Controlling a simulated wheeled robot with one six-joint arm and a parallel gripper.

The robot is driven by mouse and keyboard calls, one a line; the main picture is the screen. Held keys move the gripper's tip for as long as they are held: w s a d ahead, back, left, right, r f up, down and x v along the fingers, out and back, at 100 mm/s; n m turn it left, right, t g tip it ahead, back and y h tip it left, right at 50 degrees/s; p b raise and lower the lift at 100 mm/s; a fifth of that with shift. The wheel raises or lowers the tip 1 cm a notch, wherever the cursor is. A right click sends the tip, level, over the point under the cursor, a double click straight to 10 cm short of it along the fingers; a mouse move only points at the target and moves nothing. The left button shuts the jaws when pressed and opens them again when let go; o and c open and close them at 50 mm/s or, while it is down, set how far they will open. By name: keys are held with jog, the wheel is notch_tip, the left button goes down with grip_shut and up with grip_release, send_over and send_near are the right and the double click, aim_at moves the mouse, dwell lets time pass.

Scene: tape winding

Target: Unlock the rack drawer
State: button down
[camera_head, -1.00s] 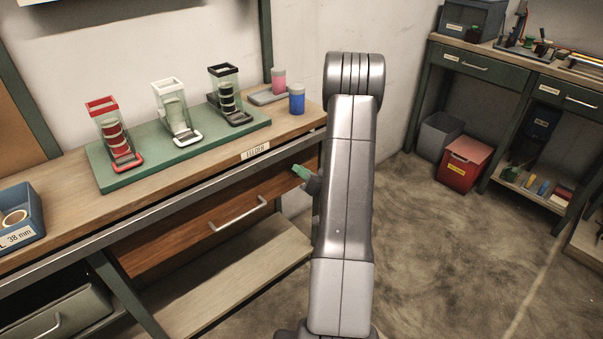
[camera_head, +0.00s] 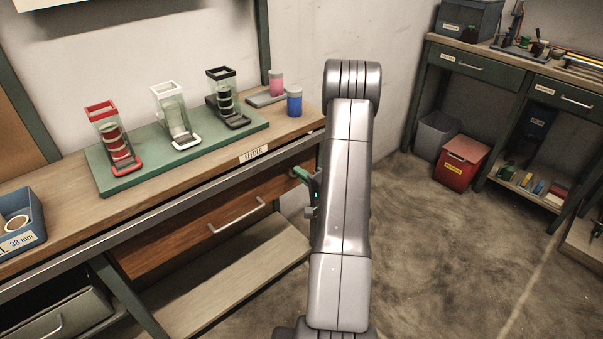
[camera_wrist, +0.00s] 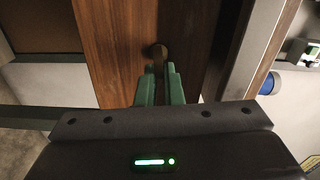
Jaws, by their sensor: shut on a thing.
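The rack drawer (camera_head: 190,235) is a brown wooden front with a metal bar handle (camera_head: 236,217), under the bench top; it looks closed. Its wood also fills the middle of the wrist view (camera_wrist: 110,50). A round lock (camera_wrist: 158,51) sits in the wood there, straight ahead of the fingers. My gripper (camera_wrist: 160,86) has green fingers and is shut on a thin, dark piece, seemingly a key (camera_wrist: 158,70), which reaches to the lock. Whether it is inserted is hard to see. In the head view my gripper (camera_head: 309,182) is at the drawer's right end, partly hidden by my arm.
Above the drawer, the bench top (camera_head: 215,150) bears a green board (camera_head: 150,175) with red, white and black dispensers. A blue cup (camera_head: 294,104) stands near its right end. A lower shelf (camera_head: 240,268) lies below the drawer. Floor (camera_head: 440,240) to the right is clear.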

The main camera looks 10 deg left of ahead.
jog(key=shift+f+m, duration=0.1)
jog(key=shift+m, duration=0.5)
jog(key=c, duration=1.6)
grip_release()
jog(key=shift+o, duration=0.2)
jog(key=p+v, duration=0.1)
jog(key=v, duration=1.2)
jog(key=shift+s+d, duration=0.25)
jog(key=shift+d, duration=0.05)
jog(key=x, duration=1.3)
jog(key=shift+w+a+b, duration=0.3)
jog(key=shift+b, duration=0.05)
